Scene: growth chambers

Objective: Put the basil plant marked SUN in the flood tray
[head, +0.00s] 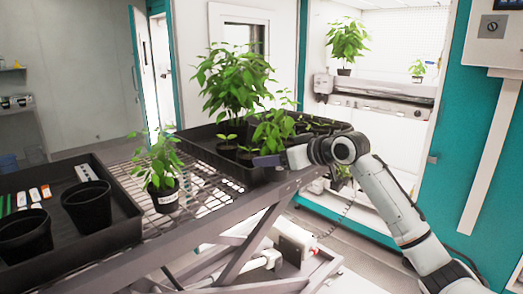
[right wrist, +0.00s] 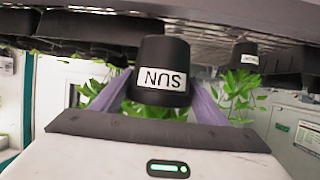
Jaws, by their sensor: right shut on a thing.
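The basil plant marked SUN (right wrist: 165,68) is between the fingers of my right gripper (right wrist: 155,100) in the right wrist view, which looks upside down. Its white SUN label faces the camera. In the head view my right gripper (head: 268,160) is at the right side of the black flood tray (head: 215,165). Leaves of a plant (head: 272,128) rise just above it there, likely the held one; its pot is mostly hidden. I cannot tell whether the pot touches the tray. The tray holds a large leafy plant and several small seedlings. My left gripper is out of view.
Another labelled potted plant (head: 163,192) stands on the wire mesh bench (head: 200,205) left of the flood tray. A second black tray (head: 130,228) with two empty pots and label sticks is at the left. A lit growth chamber (head: 385,100) with plants stands behind.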

